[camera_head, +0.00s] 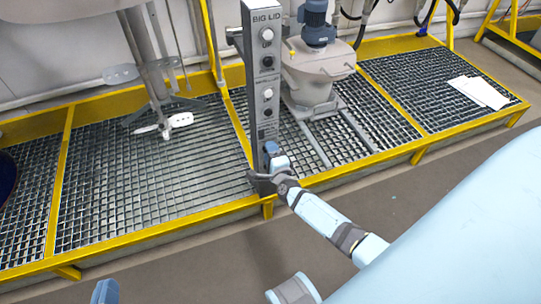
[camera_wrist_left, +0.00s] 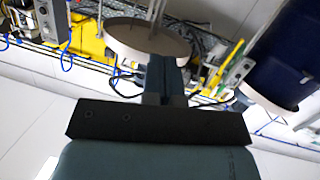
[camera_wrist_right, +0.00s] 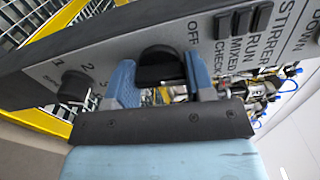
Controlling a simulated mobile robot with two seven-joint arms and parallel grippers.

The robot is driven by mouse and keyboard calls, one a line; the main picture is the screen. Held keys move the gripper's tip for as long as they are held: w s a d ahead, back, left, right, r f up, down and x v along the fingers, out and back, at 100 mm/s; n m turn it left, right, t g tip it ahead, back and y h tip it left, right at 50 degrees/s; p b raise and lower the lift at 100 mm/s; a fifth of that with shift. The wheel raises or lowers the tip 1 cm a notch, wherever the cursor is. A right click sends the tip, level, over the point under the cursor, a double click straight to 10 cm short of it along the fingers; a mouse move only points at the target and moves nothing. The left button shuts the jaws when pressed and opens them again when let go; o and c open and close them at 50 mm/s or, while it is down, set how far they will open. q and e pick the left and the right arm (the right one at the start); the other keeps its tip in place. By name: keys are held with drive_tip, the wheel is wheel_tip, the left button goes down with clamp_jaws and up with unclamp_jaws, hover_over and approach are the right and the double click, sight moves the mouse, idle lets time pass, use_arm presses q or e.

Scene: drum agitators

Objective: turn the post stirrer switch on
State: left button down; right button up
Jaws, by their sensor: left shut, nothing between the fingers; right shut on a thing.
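The grey control post (camera_head: 258,75) stands upright in the head view, with a "BIG LID" label at its top. In the right wrist view, its panel (camera_wrist_right: 200,32) reads "STIRRER", with "OFF", "MIXED CHECK" and "RUN" beside a black rotary switch (camera_wrist_right: 160,66). My right gripper (camera_wrist_right: 160,80) is shut on this switch, one blue finger on each side. The head view shows the right gripper (camera_head: 271,155) at the post's lower part, hiding the switch. My left gripper (camera_wrist_left: 165,75) is shut and empty, away from the post; only a blue piece (camera_head: 105,292) shows at the head view's bottom edge.
Another black knob (camera_wrist_right: 75,85), marked with numbers, sits beside the gripped switch. A yellow-edged grating platform (camera_head: 140,214) surrounds the post. A stirrer (camera_head: 165,125) hangs at left, and a motor-topped vessel (camera_head: 318,65) stands at right. White sheets (camera_head: 478,92) lie on the right grating.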

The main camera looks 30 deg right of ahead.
drive_tip(key=m+b, duration=0.2)
drive_tip(key=m, duration=0.3)
drive_tip(key=shift+f+b, duration=0.1)
drive_tip(key=shift+b, duration=0.25)
use_arm(q)
wheel_tip(320, 180, up, 7)
drive_tip(key=d+t+h+b, duration=0.1)
drive_tip(key=d+t+h, duration=0.1)
drive_tip(key=t+h, duration=0.1)
drive_tip(key=shift+d, duration=0.3)
use_arm(e)
drive_tip(key=shift+m, duration=1)
use_arm(q)
drive_tip(key=shift+w+r, duration=0.1)
drive_tip(key=shift+r, duration=0.05)
use_arm(e)
drive_tip(key=o, duration=0.9)
drive_tip(key=shift+s, duration=0.1)
